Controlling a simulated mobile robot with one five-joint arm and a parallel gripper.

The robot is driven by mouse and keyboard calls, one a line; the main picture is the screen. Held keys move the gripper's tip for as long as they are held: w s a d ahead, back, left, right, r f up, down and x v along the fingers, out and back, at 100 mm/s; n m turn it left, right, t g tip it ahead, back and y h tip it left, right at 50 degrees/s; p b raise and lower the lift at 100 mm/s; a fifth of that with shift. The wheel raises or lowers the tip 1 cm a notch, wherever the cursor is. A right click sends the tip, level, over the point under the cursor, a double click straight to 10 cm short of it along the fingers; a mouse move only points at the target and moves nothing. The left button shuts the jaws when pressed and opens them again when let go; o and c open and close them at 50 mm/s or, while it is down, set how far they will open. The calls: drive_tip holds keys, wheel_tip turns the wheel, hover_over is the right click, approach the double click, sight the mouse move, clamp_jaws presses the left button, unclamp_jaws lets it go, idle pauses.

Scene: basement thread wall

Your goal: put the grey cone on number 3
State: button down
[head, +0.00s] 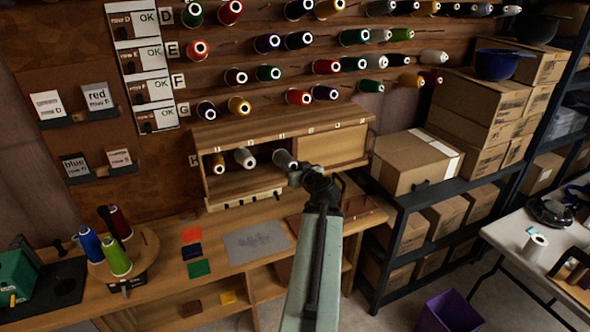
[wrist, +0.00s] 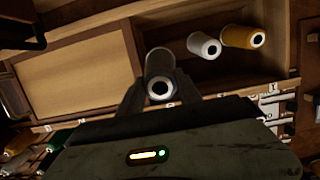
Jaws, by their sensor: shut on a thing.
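The grey cone (head: 284,159) is at the open front of the wooden cabinet (head: 213,186), to the right of two other cones. My gripper (head: 294,171) is shut on it. In the wrist view the grey cone (wrist: 158,63) stands between my two fingers (wrist: 160,92), its round end with the dark hole facing the camera. Small number labels (head: 281,133) run along the cabinet's top front edge. They are too small to read surely, so I cannot tell which is number 3.
A pale cone (head: 244,157) and a gold cone (head: 217,165) lie in the same open compartment. A closed wooden panel (head: 333,148) is right of it. Cones on pegs fill the wall above. Cardboard boxes (head: 416,163) stand to the right. Several spools (head: 117,257) stand lower left.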

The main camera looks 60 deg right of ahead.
drive_tip(key=b+x, duration=0.2)
drive_tip(key=x, duration=1.1)
drive_tip(key=shift+w+b, duration=0.15)
drive_tip(key=shift+b, duration=0.15)
drive_tip(key=shift+a+f+b, duration=0.1)
drive_tip(key=shift+f+b, duration=0.05)
drive_tip(key=shift+b, duration=0.2)
idle(0.3)
drive_tip(key=c, duration=0.7)
unclamp_jaws()
drive_tip(key=shift+c, duration=0.2)
